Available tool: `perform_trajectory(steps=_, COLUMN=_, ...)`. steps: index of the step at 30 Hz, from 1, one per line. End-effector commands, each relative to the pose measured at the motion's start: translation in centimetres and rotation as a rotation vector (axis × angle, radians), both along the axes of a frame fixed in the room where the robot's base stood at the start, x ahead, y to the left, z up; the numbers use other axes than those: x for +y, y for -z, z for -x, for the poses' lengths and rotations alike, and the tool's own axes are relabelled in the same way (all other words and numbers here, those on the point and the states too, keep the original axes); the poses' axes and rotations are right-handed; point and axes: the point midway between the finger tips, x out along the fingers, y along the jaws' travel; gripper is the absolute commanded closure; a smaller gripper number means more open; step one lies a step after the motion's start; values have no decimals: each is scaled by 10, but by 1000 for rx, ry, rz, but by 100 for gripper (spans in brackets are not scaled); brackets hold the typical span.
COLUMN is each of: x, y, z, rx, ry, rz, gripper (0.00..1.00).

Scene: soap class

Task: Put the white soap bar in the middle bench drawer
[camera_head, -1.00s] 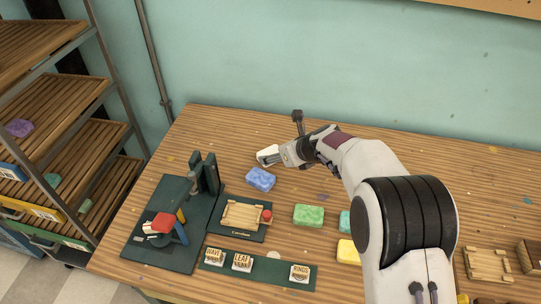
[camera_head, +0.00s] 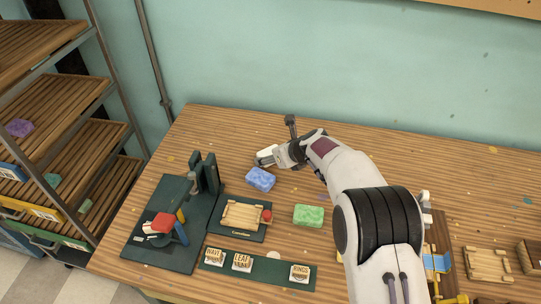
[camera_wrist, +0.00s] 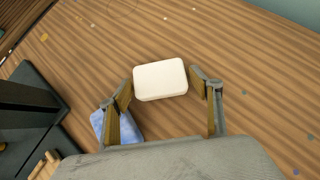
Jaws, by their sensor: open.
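The white soap bar (camera_wrist: 160,80) lies on the wooden bench (camera_wrist: 250,75), between the fingertips of my gripper (camera_wrist: 163,86) in the wrist view. The fingers are open on either side of it, with a small gap at the right one; at the left one I cannot tell whether they touch. In the head view my gripper (camera_head: 270,158) is low over the back left of the bench, and it mostly hides the bar. The bench drawers are not in view.
A blue soap (camera_head: 261,179) lies close in front of my gripper. A green soap (camera_head: 309,215), a stamping press (camera_head: 208,175), a wooden tray (camera_head: 241,215) and several stamps (camera_head: 242,262) stand nearer the front. A rack (camera_head: 90,140) stands left.

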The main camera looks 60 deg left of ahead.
Motion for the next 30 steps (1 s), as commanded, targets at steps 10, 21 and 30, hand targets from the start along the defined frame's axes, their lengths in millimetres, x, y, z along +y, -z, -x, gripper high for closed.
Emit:
perform_trajectory(steps=10, x=0, y=0, z=0, rx=0, ry=0, rz=0, gripper=36)
perform_trajectory(steps=21, x=0, y=0, z=0, rx=-1, ry=-1, rz=0, gripper=72)
perform_trajectory(steps=30, x=-1, y=-3, z=1, rx=-1, ry=-1, rz=0, gripper=72)
